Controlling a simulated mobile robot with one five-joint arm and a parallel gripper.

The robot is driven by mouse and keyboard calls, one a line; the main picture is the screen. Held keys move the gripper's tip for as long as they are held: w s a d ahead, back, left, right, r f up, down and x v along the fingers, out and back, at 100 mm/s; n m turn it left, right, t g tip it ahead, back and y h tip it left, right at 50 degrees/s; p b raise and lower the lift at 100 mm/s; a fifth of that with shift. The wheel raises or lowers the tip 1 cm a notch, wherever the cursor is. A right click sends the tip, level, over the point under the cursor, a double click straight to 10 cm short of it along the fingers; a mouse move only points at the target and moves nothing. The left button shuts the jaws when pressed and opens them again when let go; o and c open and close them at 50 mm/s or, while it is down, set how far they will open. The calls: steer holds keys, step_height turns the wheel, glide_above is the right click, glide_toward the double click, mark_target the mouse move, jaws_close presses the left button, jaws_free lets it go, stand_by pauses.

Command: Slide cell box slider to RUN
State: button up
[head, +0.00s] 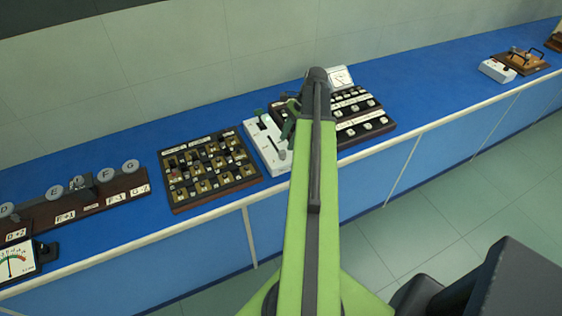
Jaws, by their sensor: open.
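A narrow white box (258,148) stands on the blue bench just left of my arm, and it may be the cell box. The knob may be the slider. Its lettering is too small to read, so I cannot tell where RUN is marked. My gripper (289,118) is small and partly hidden by my arm. It is over the right side of the white box, open, with nothing seen in it. I cannot tell whether it touches the box.
A dark board of brass switches (208,172) stands close on the left. Round dials (92,192) stand far left.

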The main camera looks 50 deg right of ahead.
mark_target(283, 151)
steer(key=b+x, duration=0.3)
steer(key=x, duration=0.2)
steer(key=shift+a+f, duration=0.1)
steer(key=shift+f, duration=0.2)
steer(key=shift+r, duration=0.1)
steer(key=shift+c, duration=0.4)
jaws_close()
stand_by(0.5)
